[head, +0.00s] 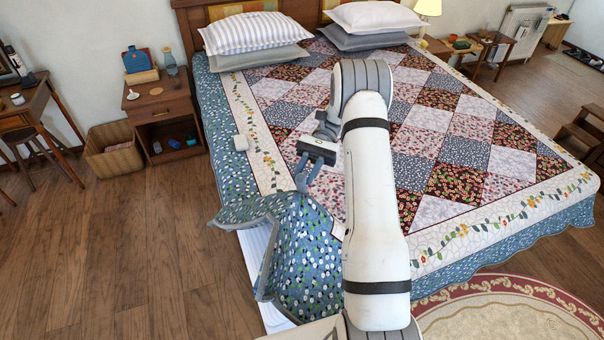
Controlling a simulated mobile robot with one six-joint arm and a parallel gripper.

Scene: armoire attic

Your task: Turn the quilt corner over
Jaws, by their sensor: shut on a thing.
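The patchwork quilt (425,170) covers the bed, with a cream floral border and a blue floral edge. My gripper (304,180) is over the near left part of the bed. It is shut on the quilt corner (305,258), whose blue floral cloth hangs in folds below the fingers. A striped white layer (256,262) of the bed shows bare under the lifted cloth. My arm hides the middle of the near side of the quilt.
Pillows (255,33) lie at the headboard. A nightstand (163,112) and a wicker basket (113,148) stand left of the bed. The wooden floor (130,250) at the left is clear; a round-edged rug (510,312) lies at the near right.

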